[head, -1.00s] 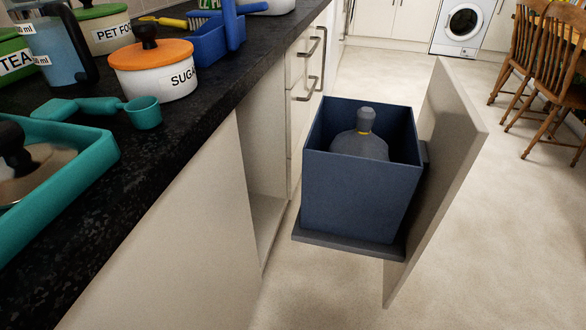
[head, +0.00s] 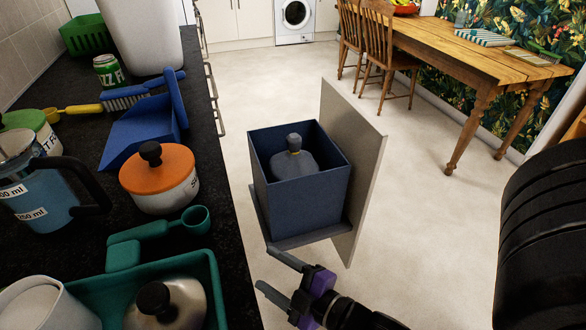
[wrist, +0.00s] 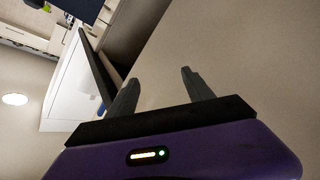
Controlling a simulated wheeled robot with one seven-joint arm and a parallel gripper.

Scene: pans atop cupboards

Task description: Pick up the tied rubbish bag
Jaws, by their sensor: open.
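My gripper (head: 265,270) is at the bottom of the head view, nearer me than the bin and apart from the bag. Its two fingers are spread and empty. In the wrist view my gripper (wrist: 157,85) also shows open, facing a plain beige surface, with no bag in sight.
The pull-out's door panel (head: 355,170) stands on the bin's right. The dark worktop (head: 225,235) on the left holds an orange-lidded sugar pot (head: 160,180), a blue dustpan (head: 150,130) and a teal tray (head: 207,285). Open floor lies beyond, with a wooden table (head: 490,60) at back right.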

